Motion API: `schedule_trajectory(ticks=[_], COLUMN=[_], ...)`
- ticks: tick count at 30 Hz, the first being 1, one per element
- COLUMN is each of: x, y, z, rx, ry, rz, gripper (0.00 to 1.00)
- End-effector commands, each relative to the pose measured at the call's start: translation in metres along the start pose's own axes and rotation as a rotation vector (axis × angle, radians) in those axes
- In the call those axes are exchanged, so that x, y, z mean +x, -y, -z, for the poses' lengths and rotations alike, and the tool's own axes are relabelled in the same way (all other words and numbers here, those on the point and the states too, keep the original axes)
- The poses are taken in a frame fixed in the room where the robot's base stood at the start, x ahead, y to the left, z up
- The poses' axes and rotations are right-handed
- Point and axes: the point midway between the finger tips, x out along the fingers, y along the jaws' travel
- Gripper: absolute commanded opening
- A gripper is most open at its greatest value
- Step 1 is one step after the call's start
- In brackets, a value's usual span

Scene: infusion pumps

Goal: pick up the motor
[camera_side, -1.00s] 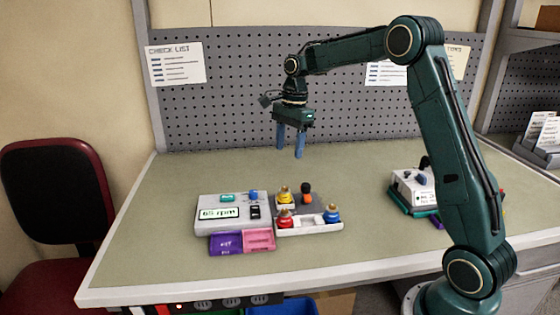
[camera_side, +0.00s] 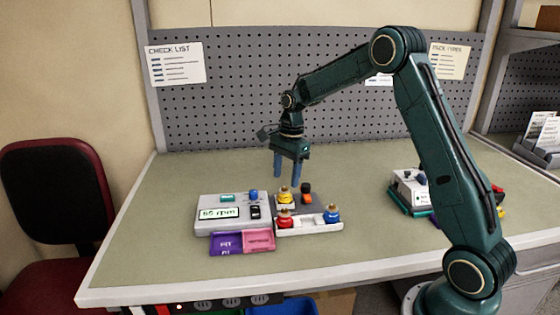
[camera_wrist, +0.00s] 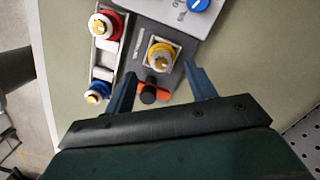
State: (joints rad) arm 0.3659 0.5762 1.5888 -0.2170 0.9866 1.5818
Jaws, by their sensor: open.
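My gripper (camera_side: 286,181) is open and empty, its blue fingers pointing down just above or behind the parts. The yellow piece also shows in the side view (camera_side: 285,195). An orange block with a black knob (camera_wrist: 149,93) sits between the fingers in the wrist view. A red gold-topped piece (camera_side: 284,219) and a blue one (camera_side: 332,214) sit in a white tray (camera_side: 309,229). I cannot tell which piece is the motor.
A white pump unit (camera_side: 233,214) with a display stands left of the tray. Another device (camera_side: 410,188) stands at the right near my arm. The left of the bench is clear.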

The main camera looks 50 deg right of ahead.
Motion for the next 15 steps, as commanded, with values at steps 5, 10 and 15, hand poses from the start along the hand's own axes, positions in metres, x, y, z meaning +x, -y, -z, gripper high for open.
schedule_trajectory(ticks=[5,10,15], x=[0.002,0.013,0.032], y=[0.0,0.0,0.001], z=[0.0,0.001,0.001], rx=[0.0,0.001,0.0], ry=[0.0,0.0,0.0], rz=[0.0,-0.002,-0.003], gripper=[0.56,0.56,0.56])
